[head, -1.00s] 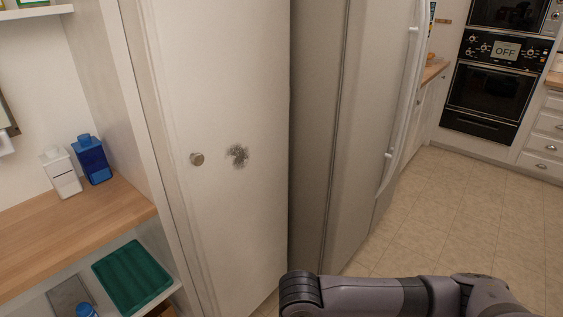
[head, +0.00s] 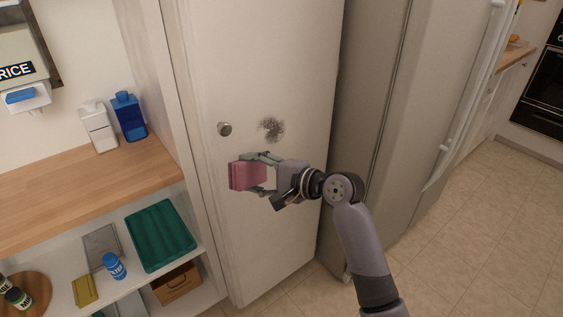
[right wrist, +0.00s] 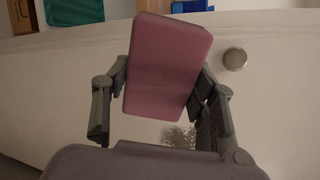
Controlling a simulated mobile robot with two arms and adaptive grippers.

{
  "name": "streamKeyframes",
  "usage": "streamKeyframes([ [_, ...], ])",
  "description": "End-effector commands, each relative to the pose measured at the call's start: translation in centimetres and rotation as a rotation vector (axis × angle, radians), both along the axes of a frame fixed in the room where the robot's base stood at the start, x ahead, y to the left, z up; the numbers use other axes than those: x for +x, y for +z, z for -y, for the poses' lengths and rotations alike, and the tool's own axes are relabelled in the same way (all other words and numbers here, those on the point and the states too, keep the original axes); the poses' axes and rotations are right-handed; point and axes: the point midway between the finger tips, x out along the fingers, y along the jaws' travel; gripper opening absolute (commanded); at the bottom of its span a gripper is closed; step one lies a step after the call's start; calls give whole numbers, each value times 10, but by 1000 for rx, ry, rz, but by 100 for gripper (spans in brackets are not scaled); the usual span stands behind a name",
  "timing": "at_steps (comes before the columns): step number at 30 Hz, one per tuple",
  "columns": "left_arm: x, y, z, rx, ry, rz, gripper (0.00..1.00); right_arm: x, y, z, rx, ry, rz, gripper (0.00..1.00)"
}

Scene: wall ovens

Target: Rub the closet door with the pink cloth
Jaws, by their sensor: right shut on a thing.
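The white closet door (head: 285,60) has a round knob (head: 224,129) and a dark smudge (head: 271,129) to the right of it. My right gripper (head: 252,174) is shut on the pink cloth (head: 245,176), a thick block-like pad, in front of the door and a little below the knob and smudge. In the right wrist view the cloth (right wrist: 168,65) sits between the fingers, tilted, with the smudge (right wrist: 180,136) partly hidden behind the gripper and the knob (right wrist: 234,59) to the right. I cannot tell whether the cloth touches the door. My left gripper is not in view.
A wooden counter (head: 80,185) with a white bottle (head: 98,126) and a blue bottle (head: 129,116) stands left of the door. Below it, a shelf holds a green tray (head: 160,236) and several small things. A fridge (head: 425,100) stands to the right. The tiled floor (head: 470,240) is clear.

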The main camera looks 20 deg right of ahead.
Motion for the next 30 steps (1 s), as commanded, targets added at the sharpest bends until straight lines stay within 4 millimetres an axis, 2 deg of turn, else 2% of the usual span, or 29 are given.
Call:
streamKeyframes([
  [3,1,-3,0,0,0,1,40,21,1,33,87,-170,102,30],
  [6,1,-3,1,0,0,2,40,31,-2,55,114,-260,164,30],
  [10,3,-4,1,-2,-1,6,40,36,-6,71,128,-320,209,30],
  [14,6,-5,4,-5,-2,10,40,41,-8,76,132,-340,224,30],
  [30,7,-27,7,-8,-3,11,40,86,-8,56,131,-338,224,30],
])
